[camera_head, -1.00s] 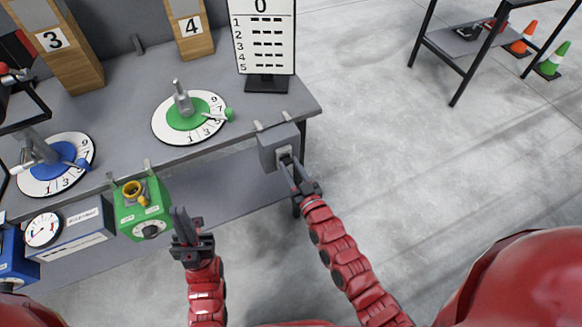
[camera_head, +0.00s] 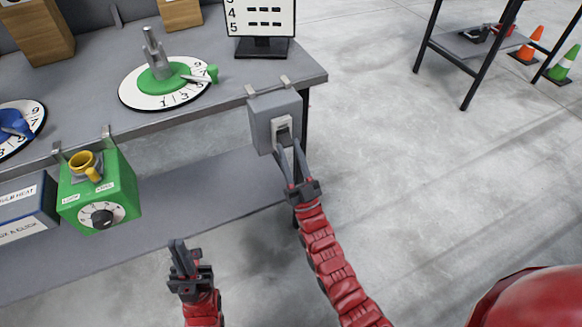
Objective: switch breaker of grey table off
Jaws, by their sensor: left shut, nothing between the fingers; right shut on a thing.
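The breaker is a grey box (camera_head: 261,125) hung on the front edge of the grey table (camera_head: 215,118), near its right corner. Its light switch plate (camera_head: 279,124) faces me, with a dark lever in it. My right gripper (camera_head: 286,146) is at the switch, its fingers shut on the lever, which they partly hide. I cannot tell clearly whether the lever is up or down. My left gripper (camera_head: 179,246) is shut and empty, pointing up in front of the table, below and left of the breaker and apart from it.
A green box (camera_head: 118,188) with a yellow ring and a knob hangs left of the breaker. A green dial (camera_head: 157,96) and a sign stand (camera_head: 262,47) are on the table. A dark-framed table (camera_head: 465,70) and cones (camera_head: 566,62) stand far right. Open floor lies right of the breaker.

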